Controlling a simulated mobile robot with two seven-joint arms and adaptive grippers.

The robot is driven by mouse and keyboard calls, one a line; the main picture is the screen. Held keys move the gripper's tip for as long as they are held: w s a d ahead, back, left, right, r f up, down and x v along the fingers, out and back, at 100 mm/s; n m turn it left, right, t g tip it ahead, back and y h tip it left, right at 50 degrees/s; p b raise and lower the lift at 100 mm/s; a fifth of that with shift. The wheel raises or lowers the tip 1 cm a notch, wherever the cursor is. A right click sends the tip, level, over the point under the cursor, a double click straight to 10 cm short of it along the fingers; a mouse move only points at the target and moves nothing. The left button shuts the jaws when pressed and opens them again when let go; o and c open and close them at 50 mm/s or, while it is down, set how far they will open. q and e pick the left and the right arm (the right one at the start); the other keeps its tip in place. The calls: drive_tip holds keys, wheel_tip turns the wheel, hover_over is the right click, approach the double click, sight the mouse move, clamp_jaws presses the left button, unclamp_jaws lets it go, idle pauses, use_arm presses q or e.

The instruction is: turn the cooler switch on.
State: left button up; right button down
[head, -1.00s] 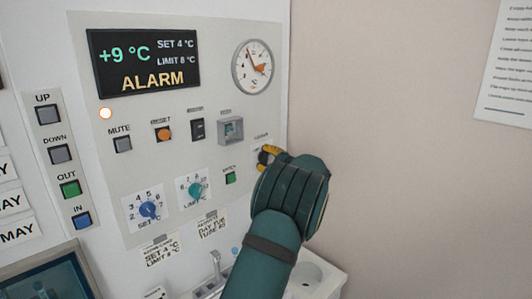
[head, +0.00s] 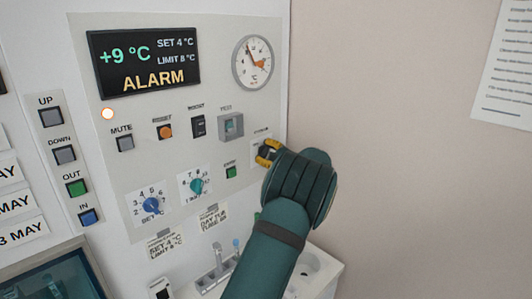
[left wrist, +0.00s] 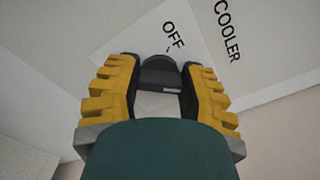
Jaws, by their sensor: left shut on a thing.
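The cooler switch (left wrist: 160,74) is a dark round knob on a white plate marked OFF and COOLER, seen in the left wrist view. My left gripper (left wrist: 157,85) has its yellow fingers on both sides of the knob and is shut on it. In the head view the left gripper (head: 268,151) is at the right edge of the control panel and hides most of the switch. The word OFF stands just above the knob in the wrist view. My right gripper is not in view.
A covered TEST switch (head: 231,127), a green button (head: 231,172) and a teal dial (head: 197,186) are left of the gripper.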

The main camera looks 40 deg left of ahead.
use_arm(q)
drive_tip(key=shift+r, duration=0.1)
drive_tip(key=o, duration=1.2)
drive_tip(key=shift+a, duration=0.1)
drive_tip(key=s+d, duration=0.1)
drive_tip(key=d, duration=1.1)
